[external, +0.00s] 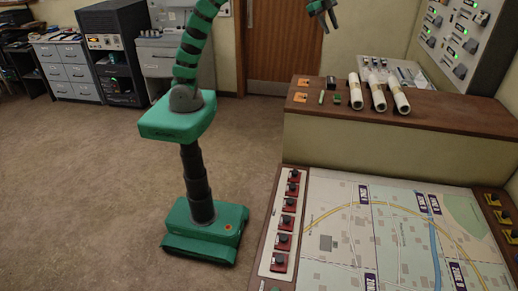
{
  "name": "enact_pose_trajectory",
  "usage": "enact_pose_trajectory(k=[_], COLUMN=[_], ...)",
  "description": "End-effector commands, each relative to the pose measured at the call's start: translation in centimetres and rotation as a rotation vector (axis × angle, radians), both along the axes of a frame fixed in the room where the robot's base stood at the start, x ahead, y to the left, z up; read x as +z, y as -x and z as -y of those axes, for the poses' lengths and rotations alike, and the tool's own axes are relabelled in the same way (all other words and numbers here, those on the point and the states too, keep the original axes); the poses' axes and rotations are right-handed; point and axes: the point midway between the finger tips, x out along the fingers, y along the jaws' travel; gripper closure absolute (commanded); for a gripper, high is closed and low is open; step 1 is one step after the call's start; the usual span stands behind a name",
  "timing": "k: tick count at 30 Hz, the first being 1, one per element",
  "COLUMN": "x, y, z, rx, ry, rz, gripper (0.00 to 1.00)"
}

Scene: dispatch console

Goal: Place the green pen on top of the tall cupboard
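A thin light-green stick, which looks like the green pen (321,97), stands or lies on the brown top of the raised counter (440,112), left of some white rolls. My gripper (331,29) hangs at the top edge, above and apart from the counter. Its fingers look spread, with nothing visible between them. Part of my arm is cut off by the top edge. A tall black cabinet (118,45) stands at the back left; I cannot tell if it is the tall cupboard.
Three white rolls (378,94), a small dark block (331,82) and orange cards (300,97) are on the counter. A map table (350,210) stands in front. A control panel (462,35) rises at right. The carpet (90,180) at left is clear.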

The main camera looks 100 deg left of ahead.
Motion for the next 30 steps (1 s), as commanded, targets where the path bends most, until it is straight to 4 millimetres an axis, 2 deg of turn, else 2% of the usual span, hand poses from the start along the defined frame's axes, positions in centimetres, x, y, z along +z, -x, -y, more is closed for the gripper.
enact_pose_trajectory(k=[1, 4, 11, 18, 24, 30], x=[1.9, 4.8, 11.2, 17.5, 21.5, 23.5], y=[0.8, 2.1, 5.9, 11.1, 15.5, 17.9], z=[0.7, 1.8, 3.9, 6.0, 7.3, 7.9], rx=[0.047, 0.148, 0.354, 0.515, 0.593, 0.623], ry=[0.01, 0.043, 0.163, 0.347, 0.52, 0.622], rz=[0.041, 0.118, 0.306, 0.505, 0.641, 0.706], gripper=[0.67, 0.67, 0.67, 0.67, 0.67, 0.67])
